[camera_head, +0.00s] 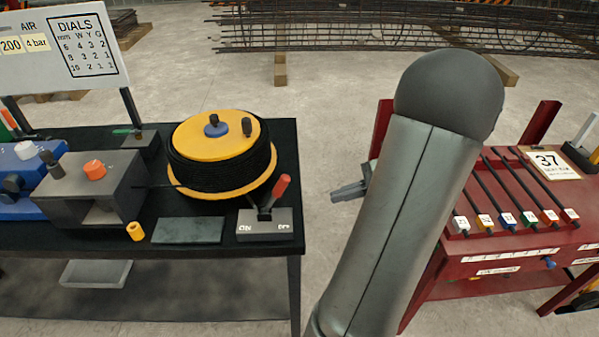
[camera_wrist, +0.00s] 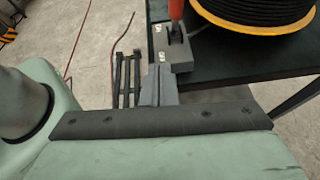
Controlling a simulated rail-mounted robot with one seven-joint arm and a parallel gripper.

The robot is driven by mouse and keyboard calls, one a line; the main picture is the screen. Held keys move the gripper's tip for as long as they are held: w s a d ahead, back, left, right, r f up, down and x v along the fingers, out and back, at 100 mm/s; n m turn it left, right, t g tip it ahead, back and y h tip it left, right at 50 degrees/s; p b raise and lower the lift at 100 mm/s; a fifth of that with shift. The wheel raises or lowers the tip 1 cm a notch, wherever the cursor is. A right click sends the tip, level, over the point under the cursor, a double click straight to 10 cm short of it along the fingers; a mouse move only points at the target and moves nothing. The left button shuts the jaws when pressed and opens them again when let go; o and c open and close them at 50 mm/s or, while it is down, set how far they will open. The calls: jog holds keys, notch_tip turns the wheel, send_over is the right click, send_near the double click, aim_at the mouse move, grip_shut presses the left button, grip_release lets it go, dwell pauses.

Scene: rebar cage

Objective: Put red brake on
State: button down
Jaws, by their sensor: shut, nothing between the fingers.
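The red brake lever (camera_head: 281,187) stands on a grey base box (camera_head: 265,226) at the right front of the black table. The box has a label at each end, seemingly ON at the left and OFF at the right. The lever tilts to the right, toward the OFF end. My gripper (camera_head: 340,194) is right of the lever, past the table edge, shut and empty, touching nothing. In the wrist view its shut fingers (camera_wrist: 160,85) point toward the box (camera_wrist: 172,50). The red handle (camera_wrist: 176,9) shows there at the top, partly cut off.
A yellow reel of black cable (camera_head: 222,155) sits behind the lever. A grey machine with an orange knob (camera_head: 94,169) and a small yellow cylinder (camera_head: 135,231) are to the left. A red bench with several rods (camera_head: 520,215) stands at the right, behind my arm. Floor separates table and bench.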

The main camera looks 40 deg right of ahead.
jog(key=d, duration=0.1)
jog(key=s+d+r+m+t, duration=0.1)
jog(key=d+m+t, duration=0.1)
jog(key=shift+s+d+r+h, duration=0.1)
jog(key=shift+s+r+h, duration=0.05)
jog(key=shift+s+h, duration=0.2)
jog(key=p, duration=0.3)
send_near(275, 196)
jog(key=w+f, duration=0.2)
jog(key=shift+w+a+r, duration=0.4)
jog(key=shift+w+a, duration=0.3)
jog(key=shift+a, duration=0.1)
jog(key=shift+r, duration=0.1)
